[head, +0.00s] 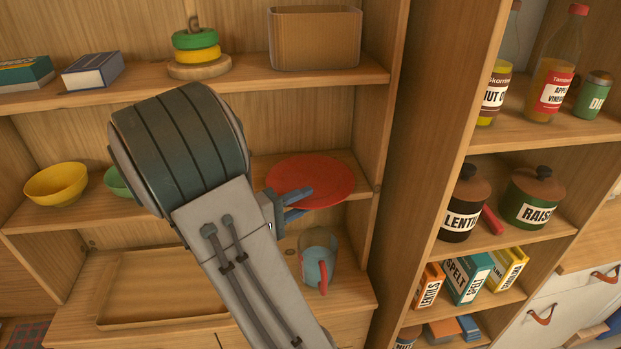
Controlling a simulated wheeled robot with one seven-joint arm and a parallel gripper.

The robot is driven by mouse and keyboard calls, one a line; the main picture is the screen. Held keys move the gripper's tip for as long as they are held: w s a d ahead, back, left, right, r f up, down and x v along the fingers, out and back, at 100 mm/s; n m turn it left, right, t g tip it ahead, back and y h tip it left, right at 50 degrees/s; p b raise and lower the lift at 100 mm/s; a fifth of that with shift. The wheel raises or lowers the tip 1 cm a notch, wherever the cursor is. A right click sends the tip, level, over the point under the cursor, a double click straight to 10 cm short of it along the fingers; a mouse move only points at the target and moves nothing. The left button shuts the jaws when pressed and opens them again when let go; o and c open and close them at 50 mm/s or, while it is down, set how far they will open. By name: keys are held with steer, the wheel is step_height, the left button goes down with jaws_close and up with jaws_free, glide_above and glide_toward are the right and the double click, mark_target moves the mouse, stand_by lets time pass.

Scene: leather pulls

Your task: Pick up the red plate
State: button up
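The red plate (318,178) lies on the middle shelf of the wooden unit, near its right side wall. It appears flat, with its front edge near the shelf's front. My gripper (303,201) is at the plate's front left, its blue-grey fingers overlapping the plate in the picture. The fingers look spread apart with a gap between them. Whether the plate's rim lies between them, or whether they touch it, I cannot tell. My arm hides the shelf to the left of the plate.
A yellow bowl (56,184) and a partly hidden green bowl (118,181) share the shelf. Above are a stacking toy (195,52) and wooden box (314,38). Below are a glass jug (318,258) and wooden tray (140,290). The side wall (368,110) bounds the plate's right.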

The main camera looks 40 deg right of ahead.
steer(key=shift+c, duration=0.3)
jaws_close()
